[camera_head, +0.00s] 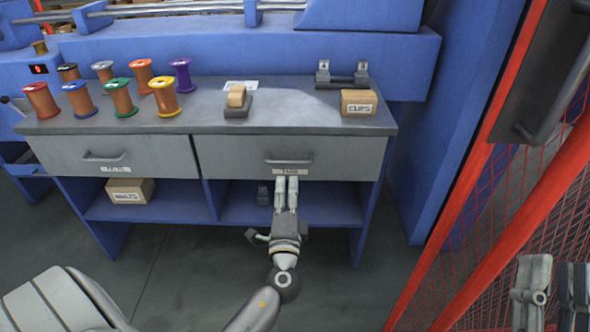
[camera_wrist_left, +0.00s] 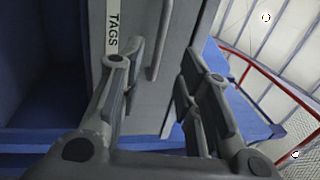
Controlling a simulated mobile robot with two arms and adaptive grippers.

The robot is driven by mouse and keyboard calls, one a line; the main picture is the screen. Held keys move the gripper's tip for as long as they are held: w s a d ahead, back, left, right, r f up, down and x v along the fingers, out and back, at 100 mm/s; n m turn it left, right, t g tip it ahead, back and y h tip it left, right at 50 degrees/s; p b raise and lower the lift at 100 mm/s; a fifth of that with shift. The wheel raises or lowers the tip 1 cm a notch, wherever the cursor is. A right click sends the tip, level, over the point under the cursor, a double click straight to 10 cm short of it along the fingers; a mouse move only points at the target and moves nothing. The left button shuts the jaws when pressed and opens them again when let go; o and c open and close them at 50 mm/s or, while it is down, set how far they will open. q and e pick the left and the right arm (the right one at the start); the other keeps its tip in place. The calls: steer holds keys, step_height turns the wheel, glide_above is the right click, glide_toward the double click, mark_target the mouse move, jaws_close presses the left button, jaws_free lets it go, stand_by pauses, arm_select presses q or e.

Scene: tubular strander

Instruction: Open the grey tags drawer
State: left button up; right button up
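The grey tags drawer (camera_head: 235,158) is the right one of two drawers under the bench top and looks shut. It has a bar handle (camera_head: 288,160) and a white label below it, which reads TAGS (camera_wrist_left: 113,28) in the left wrist view. My left gripper (camera_head: 287,180) is just in front of the label, below the handle. In the left wrist view its fingers (camera_wrist_left: 163,60) are apart and empty, with the handle (camera_wrist_left: 158,50) showing between them, apparently beyond the tips. My right gripper (camera_head: 553,285) is at the lower right, partly cut off, away from the bench.
Several wire spools (camera_head: 120,97), a small block on a stand (camera_head: 237,102) and a CLIPS box (camera_head: 359,102) stand on the bench top (camera_head: 290,115). A second drawer (camera_head: 65,155) is on the left. A red mesh fence (camera_head: 470,190) stands at the right.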

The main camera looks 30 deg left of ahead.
mark_target(288, 163)
arm_select(q)
steer(key=x, duration=0.9)
steer(key=shift+w+a, duration=0.1)
steer(key=shift+w, duration=0.1)
jaws_close()
steer(key=shift+f, duration=0.1)
